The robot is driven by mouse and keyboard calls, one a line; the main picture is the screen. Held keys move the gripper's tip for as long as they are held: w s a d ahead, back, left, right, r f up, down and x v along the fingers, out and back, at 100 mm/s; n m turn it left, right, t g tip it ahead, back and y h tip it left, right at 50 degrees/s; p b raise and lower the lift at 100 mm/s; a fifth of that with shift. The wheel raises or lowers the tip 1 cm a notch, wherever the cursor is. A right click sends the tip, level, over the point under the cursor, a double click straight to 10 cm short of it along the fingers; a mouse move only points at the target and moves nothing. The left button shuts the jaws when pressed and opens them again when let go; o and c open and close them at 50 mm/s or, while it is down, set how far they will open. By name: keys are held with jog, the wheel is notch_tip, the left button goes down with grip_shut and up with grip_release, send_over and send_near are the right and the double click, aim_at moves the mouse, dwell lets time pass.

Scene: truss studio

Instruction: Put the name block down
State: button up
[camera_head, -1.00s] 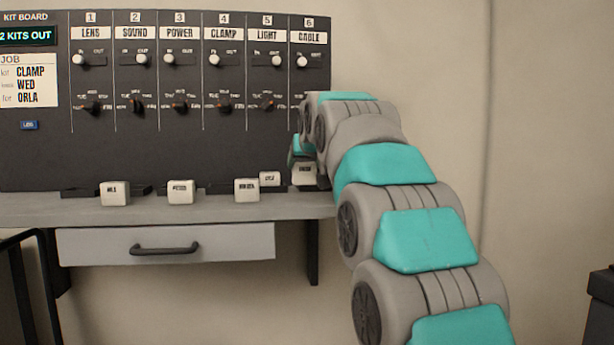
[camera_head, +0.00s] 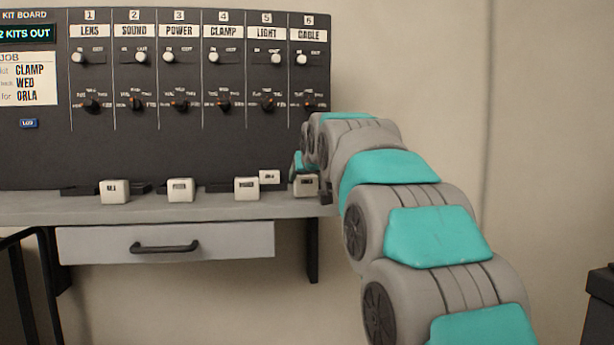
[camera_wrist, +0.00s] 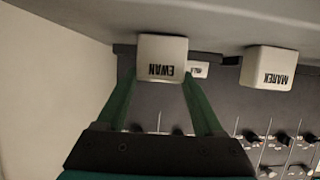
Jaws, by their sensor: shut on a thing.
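The name block, a white block marked EWAN (camera_wrist: 162,58), is between the two green fingers of my gripper (camera_wrist: 158,82) in the wrist view, which sees the scene upside down. My gripper is shut on it. In the head view the block (camera_head: 306,186) is at the right end of the grey shelf (camera_head: 220,212), below the CABLE column. My arm partly hides it and most of my gripper. It looks upright and level with the shelf top, but I cannot tell whether it touches.
A smaller white block (camera_head: 269,177) sits behind, near the dark kit board (camera_head: 200,150). More white blocks stand further left. A drawer (camera_head: 100,245) is under the shelf.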

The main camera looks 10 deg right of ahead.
jog(key=shift+f, duration=0.1)
jog(key=shift+f, duration=0.1)
jog(key=o, duration=1.4)
jog(key=shift+c, duration=0.2)
jog(key=shift+s+r, duration=0.1)
jog(key=shift+r, duration=0.15)
jog(key=b+v, duration=0.1)
jog(key=v, duration=1.1)
jog(key=s+f+g, duration=0.3)
jog(key=s+f, duration=0.2)
jog(key=f, duration=0.4)
jog(key=s+f+g, duration=0.2)
jog(key=s+f, duration=0.3)
jog(key=f, duration=0.5)
jog(key=s+f+g, duration=0.3)
jog(key=s+f, duration=0.3)
jog(key=f, duration=0.3)
jog(key=s+f+g, duration=0.3)
jog(key=s+f, duration=0.7)
jog(key=s, duration=0.3)
jog(key=s+f+g, duration=0.4)
jog(key=s+f, duration=0.6)
jog(key=s, duration=0.4)
jog(key=shift+d, duration=0.4)
